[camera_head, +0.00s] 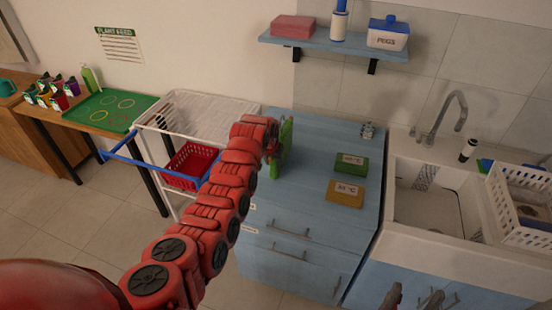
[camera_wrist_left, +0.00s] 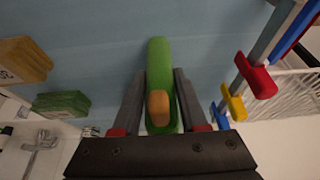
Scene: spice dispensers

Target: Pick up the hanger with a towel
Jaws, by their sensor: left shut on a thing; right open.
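My left gripper (camera_head: 276,140) is above the left end of the blue counter, at the end of the red arm. It is shut on an upright green object (camera_head: 285,147) with a rounded end. In the left wrist view, the green object (camera_wrist_left: 158,60) sits between the two fingers (camera_wrist_left: 158,100), with a small orange-brown piece (camera_wrist_left: 158,107) on it. I cannot tell whether this object is a hanger, and no towel is recognisable. My right gripper (camera_head: 393,296) shows only partly at the bottom edge, apart from any object.
A blue counter (camera_head: 310,190) carries a green block (camera_head: 352,164) and a yellow block (camera_head: 346,193). A white rack (camera_head: 205,105) with a blue bar (camera_head: 135,163) and a red basket (camera_head: 190,163) stands left. A sink (camera_head: 435,205) and white basket (camera_head: 510,215) are right. A shelf (camera_head: 335,47) hangs above.

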